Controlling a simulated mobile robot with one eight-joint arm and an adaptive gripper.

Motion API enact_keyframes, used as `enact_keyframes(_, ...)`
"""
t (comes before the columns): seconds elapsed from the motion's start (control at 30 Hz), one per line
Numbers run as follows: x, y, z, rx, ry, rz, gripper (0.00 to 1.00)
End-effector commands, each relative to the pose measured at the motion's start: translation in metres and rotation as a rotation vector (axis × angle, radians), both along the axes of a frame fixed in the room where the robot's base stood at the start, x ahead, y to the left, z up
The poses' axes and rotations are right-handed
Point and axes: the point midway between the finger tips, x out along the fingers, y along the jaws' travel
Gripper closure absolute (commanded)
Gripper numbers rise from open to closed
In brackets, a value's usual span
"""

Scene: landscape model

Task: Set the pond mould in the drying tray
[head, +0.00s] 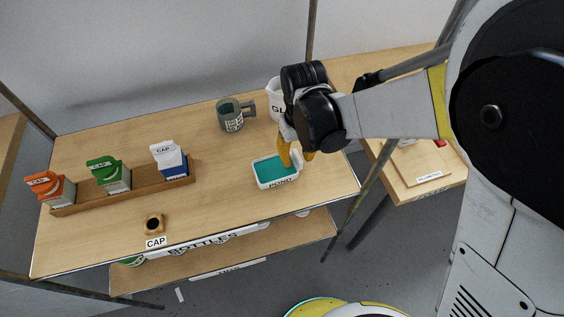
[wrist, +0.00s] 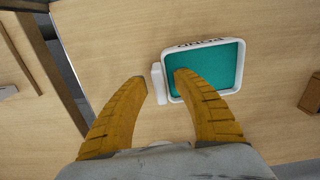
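The pond mould (head: 276,170) is a white, shallow rectangular tub with a teal filling and the word POND on its front wall. It sits near the front right of the wooden table. In the wrist view the pond mould (wrist: 210,70) shows a white grip block (wrist: 158,83) at its side. My gripper (head: 297,161) is above the mould's right end. Its yellow fingers (wrist: 160,74) are apart, one either side of the grip block, with one tip overlapping the teal. I cannot tell the remaining height. I cannot identify the drying tray for certain.
A grey mug (head: 231,117) and a partly hidden white container (head: 273,98) stand behind. Several cartons stand in a wooden rack (head: 130,188) at left. A small CAP block (head: 154,224) is in front. A side table (head: 408,189) at right bears a labelled board (head: 418,165).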

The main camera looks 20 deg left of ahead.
Motion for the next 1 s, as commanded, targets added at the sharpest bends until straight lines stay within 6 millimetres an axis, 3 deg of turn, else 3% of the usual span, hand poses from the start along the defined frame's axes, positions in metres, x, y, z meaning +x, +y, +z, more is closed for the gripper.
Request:
enact_keyframes(0.1, -0.0001, 0.0001, 0.0009, 0.0, 0.0, 0.0, 0.66)
enact_keyframes(0.13, -0.0001, 0.0001, 0.0009, 0.0, 0.0, 0.0, 0.7)
enact_keyframes(0.23, -0.0001, 0.0001, 0.0009, 0.0, 0.0, 0.0, 1.0)
enact_keyframes(1.0, -0.0001, 0.0001, 0.0101, 0.0, 0.0, 0.0, 1.0)
